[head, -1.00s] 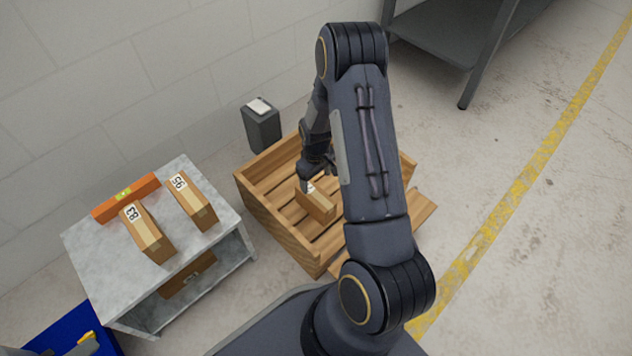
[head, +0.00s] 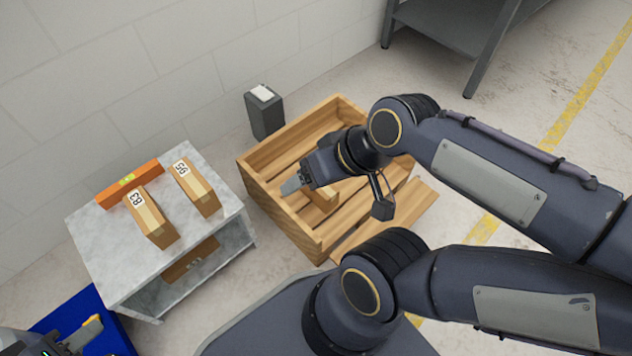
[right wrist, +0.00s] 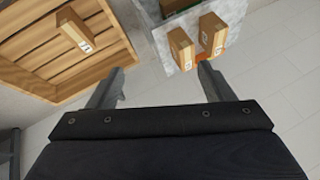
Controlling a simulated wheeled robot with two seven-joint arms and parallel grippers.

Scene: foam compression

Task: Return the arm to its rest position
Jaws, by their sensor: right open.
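My right arm reaches in from the right in the head view. Its right gripper (head: 292,185) hangs above the wooden crate (head: 290,228), partly covering the carton (head: 322,197) inside. In the right wrist view, the right gripper (right wrist: 158,88) has its fingers wide apart with nothing between them. The crate carton (right wrist: 74,29) lies ahead and left of the fingers there, apart from them. My left gripper (head: 82,335) shows at the bottom left corner, over a blue surface (head: 104,341); whether its jaws are apart is unclear.
A marble-topped stand (head: 100,240) holds cartons marked 83 (head: 152,220) and 95 (head: 196,187), plus an orange bar (head: 128,183). Another carton (head: 190,262) sits on its lower shelf. A dark grey bin (head: 266,117) stands behind the crate. A grey metal table (head: 455,35) is at the back.

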